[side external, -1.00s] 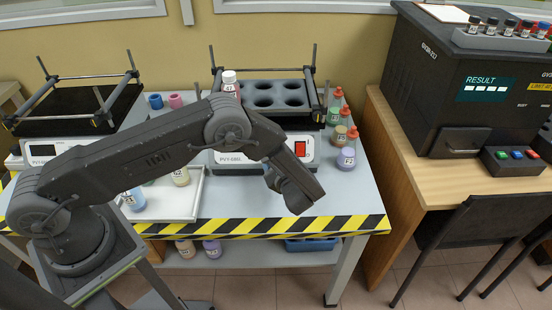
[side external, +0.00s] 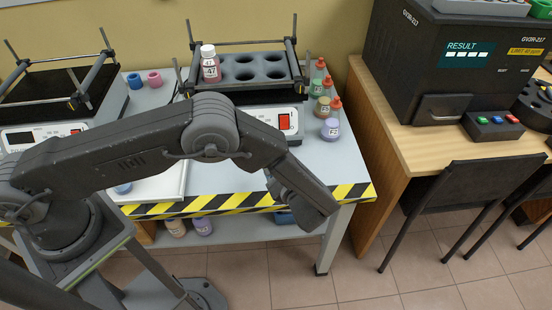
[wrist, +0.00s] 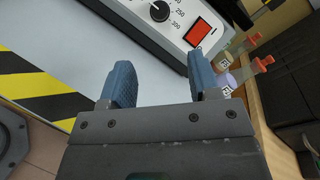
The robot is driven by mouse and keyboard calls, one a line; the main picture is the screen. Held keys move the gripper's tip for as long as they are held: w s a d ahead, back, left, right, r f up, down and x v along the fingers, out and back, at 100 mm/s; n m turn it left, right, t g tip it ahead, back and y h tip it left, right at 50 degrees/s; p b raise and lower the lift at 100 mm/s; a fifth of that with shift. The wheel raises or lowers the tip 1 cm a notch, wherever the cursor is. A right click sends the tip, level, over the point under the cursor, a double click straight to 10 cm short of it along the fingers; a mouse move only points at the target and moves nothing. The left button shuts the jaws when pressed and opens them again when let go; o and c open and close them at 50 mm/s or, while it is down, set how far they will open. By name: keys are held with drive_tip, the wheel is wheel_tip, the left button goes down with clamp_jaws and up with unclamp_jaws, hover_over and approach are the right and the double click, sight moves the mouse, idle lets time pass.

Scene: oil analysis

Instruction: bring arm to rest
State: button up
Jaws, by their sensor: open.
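My gripper's two blue fingers (wrist: 160,85) show in the wrist view, spread apart with nothing between them. In the side external view the end of my arm (side external: 300,198) hangs over the front edge of the table, angled down to the right. The fingers cannot be made out there. A bottle (side external: 210,64) with a white cap and a label reading 47 stands upright at the left of the shaker's holed rack (side external: 250,85), apart from my gripper.
The shaker's front with its red switch (wrist: 197,32) lies just beyond the fingers. Several red-tipped bottles (side external: 331,118) stand at the table's right edge. Yellow-black tape (side external: 345,193) marks the front edge. A black chair (side external: 495,190) and the analyser (side external: 440,60) stand to the right.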

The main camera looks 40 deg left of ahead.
drive_tip(key=s+a+r+n+g+h, duration=0.3)
drive_tip(key=s+a+r+n+g, duration=0.15)
drive_tip(key=r, duration=0.55)
drive_tip(key=s+a+r+n+g+h, duration=0.35)
drive_tip(key=a+r, duration=0.25)
drive_tip(key=r, duration=0.4)
drive_tip(key=s+r+n+t+h, duration=0.2)
drive_tip(key=s+r+n+h, duration=0.1)
drive_tip(key=s, duration=0.4)
drive_tip(key=s+r+n+t+h, duration=0.3)
drive_tip(key=s+r+n+h, duration=0.1)
drive_tip(key=s, duration=0.4)
wheel_tip(320, 180, up, 2)
drive_tip(key=shift+s+a+r+t+h, duration=0.1)
drive_tip(key=shift+s+a+t+h, duration=0.25)
drive_tip(key=shift+h, duration=0.4)
